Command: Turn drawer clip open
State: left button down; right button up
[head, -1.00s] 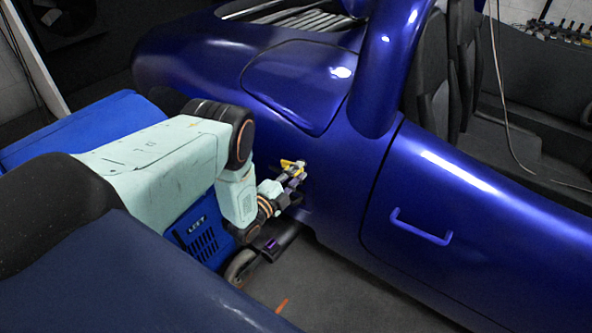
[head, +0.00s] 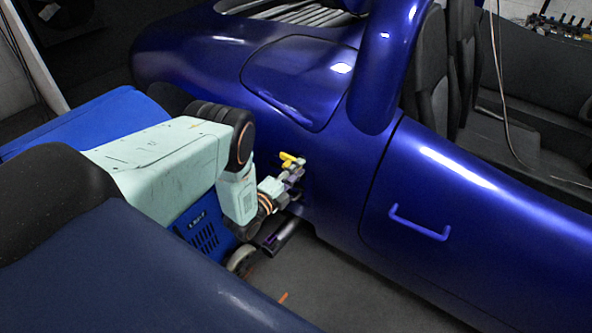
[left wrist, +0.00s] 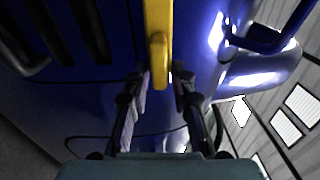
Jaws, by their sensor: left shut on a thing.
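The yellow clip (head: 290,159) is small and sits at the side of the blue car body, low behind the door, in the head view. In the left wrist view the yellow clip (left wrist: 159,35) is a long bar running down from the top edge, with a rounded lower end. My left gripper (head: 294,175) reaches it from the left. In the left wrist view the fingers of my left gripper (left wrist: 160,80) stand on both sides of the clip's lower end, shut on it. The clip's mount is partly hidden by the gripper in the head view. My right gripper is not in view.
The blue car body (head: 340,190) fills the right, with a blue door handle (head: 420,224). Grey floor (head: 340,295) is open at the lower middle. A blue handle (left wrist: 270,42) shows in the left wrist view.

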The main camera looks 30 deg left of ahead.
pick_arm(q)
jog(key=c, duration=1.4)
grip_release()
jog(key=shift+o, duration=0.2)
jog(key=s+a, duration=0.1)
jog(key=s, duration=1.1)
